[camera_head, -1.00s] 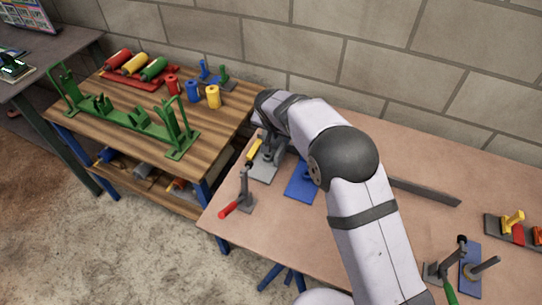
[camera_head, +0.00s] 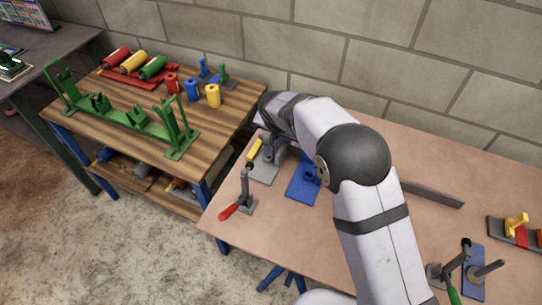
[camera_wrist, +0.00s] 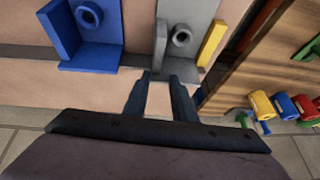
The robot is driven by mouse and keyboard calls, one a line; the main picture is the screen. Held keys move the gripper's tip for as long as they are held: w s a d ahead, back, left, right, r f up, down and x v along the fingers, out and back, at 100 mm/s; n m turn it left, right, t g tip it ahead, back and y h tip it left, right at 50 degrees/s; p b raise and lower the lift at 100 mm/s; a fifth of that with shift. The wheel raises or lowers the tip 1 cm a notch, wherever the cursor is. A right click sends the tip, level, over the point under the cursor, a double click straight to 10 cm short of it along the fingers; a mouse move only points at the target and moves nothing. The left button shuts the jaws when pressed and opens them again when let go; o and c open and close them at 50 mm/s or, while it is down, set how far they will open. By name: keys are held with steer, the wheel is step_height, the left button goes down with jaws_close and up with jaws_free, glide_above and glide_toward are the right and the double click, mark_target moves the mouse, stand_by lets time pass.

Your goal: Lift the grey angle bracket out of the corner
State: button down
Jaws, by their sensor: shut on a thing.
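The grey angle bracket (camera_wrist: 186,22) shows at the top of the wrist view, with a flat plate, a round boss and an upright flange. My gripper (camera_wrist: 161,76) is shut on the upright flange, which sits between its fingertips. In the head view the grey bracket (camera_head: 264,170) is on the far left part of the brown table, partly hidden by my wrist. The fingers are hidden there. I cannot tell whether the bracket is clear of the table.
A blue angle bracket (camera_wrist: 92,22) stands beside the grey one. A yellow block (camera_wrist: 212,43) is close on its other side. A red-handled toggle clamp (camera_head: 241,198) is near the table's left edge. A dark bar (camera_head: 432,195) lies on the right.

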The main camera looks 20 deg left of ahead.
steer(key=shift+g+h, duration=0.5)
steer(key=d+f, duration=0.1)
steer(key=s+d+f, duration=0.1)
steer(key=f, duration=0.1)
steer(key=d+f, duration=0.1)
steer(key=shift+s+f, duration=0.15)
steer(key=shift+s, duration=0.25)
steer(key=shift+w+r+p, duration=0.2)
steer(key=shift+r+p, duration=0.7)
steer(key=shift+r, duration=0.25)
steer(key=shift+w+a+r+p, duration=0.2)
steer(key=shift+a+r+p, duration=0.05)
steer(key=shift+r+p, duration=0.35)
step_height(320, 180, up, 6)
steer(key=p, duration=0.3)
steer(key=shift+a, duration=0.2)
steer(key=c, duration=2.5)
jaws_free()
steer(key=shift+c, duration=0.2)
steer(key=o, duration=0.5)
steer(key=shift+r, duration=0.1)
